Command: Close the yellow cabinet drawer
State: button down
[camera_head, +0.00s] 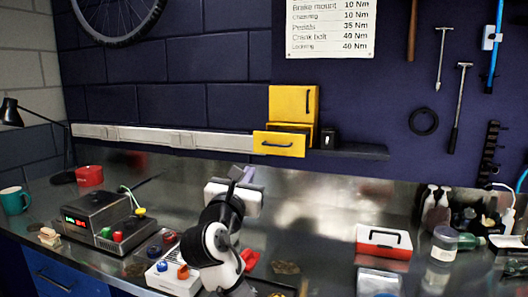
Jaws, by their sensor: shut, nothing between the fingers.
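The yellow cabinet (293,101) is mounted against the dark blue wall above the bench, with an upper door that has a dark vertical handle. Its lower yellow drawer (279,144) stands out from the cabinet body, with its front and dark horizontal handle facing me. The drawer's inner side shows above its front, so it is pulled open. My gripper (234,176) is in front of and below the drawer, to its left, apart from it as far as I can see. Its fingers are small and dark here and look closed, with nothing visible in them.
A dark shelf (350,150) with a small black box (328,138) runs right of the cabinet. A long white rail (180,138) runs left. On the metal bench stand a device with a red display (100,221), a red-and-white toolbox (384,242) and a clear jar (444,244).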

aim_at(275, 145)
jog(key=shift+g+h, duration=0.3)
jog(key=shift+h, duration=0.1)
jog(key=p+x, duration=0.1)
jog(key=x, duration=0.3)
jog(key=d+p+x, duration=0.1)
jog(key=p+x, duration=0.1)
jog(key=x, duration=0.3)
jog(key=p+x, duration=0.1)
jog(key=x, duration=0.3)
jog(key=shift+w+d+p, duration=0.2)
jog(key=shift+d+p, duration=0.1)
jog(key=shift+p, duration=0.1)
jog(key=shift+w+d, duration=0.15)
jog(key=shift+w, duration=0.35)
